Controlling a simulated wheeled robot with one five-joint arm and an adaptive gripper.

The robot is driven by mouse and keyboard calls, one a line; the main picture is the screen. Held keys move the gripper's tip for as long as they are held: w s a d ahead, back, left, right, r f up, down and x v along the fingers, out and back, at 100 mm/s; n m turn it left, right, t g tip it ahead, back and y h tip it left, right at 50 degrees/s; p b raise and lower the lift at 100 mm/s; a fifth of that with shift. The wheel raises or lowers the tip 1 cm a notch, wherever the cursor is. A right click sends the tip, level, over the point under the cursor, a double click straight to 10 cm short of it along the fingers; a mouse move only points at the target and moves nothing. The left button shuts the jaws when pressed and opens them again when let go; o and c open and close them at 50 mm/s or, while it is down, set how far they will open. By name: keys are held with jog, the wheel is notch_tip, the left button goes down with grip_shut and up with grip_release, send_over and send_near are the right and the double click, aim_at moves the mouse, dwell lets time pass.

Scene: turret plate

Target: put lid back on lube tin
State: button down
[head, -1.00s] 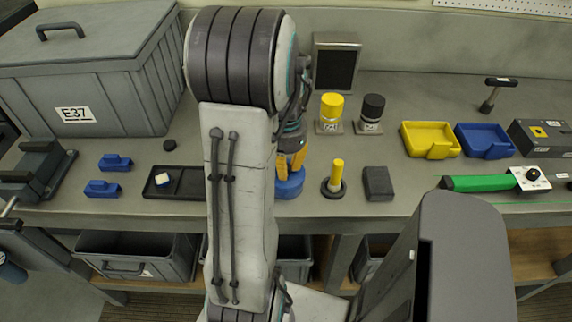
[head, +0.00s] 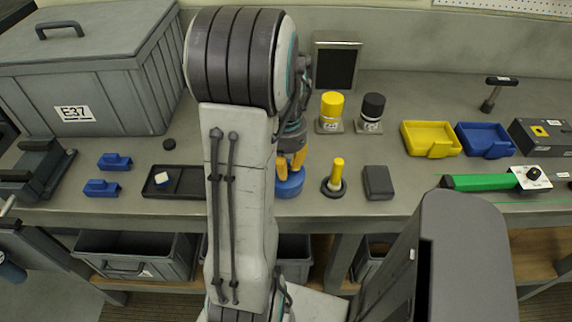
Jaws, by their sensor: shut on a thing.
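A blue round tin (head: 289,187) stands on the bench near its front edge, just right of my forearm. My gripper (head: 291,163) has orange fingers pointing down directly over it. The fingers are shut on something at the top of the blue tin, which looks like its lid. My arm and the fingers hide most of the lid and the tin's left side. I cannot tell whether the lid is touching the tin or level on it.
Right of the tin stand a yellow peg in a dark ring (head: 337,178) and a dark block (head: 377,182). A black tray (head: 190,183) lies left of my arm. Bench is clear before the yellow bin (head: 430,139).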

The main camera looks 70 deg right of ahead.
dwell(0.3)
jog(key=c, duration=0.5)
grip_release()
jog(key=shift+c, duration=0.2)
jog(key=shift+r, duration=0.2)
jog(key=shift+r+p, duration=2.85)
jog(key=shift+r, duration=0.5)
grip_shut()
jog(key=shift+f+b, duration=2.75)
jog(key=shift+f, duration=0.5)
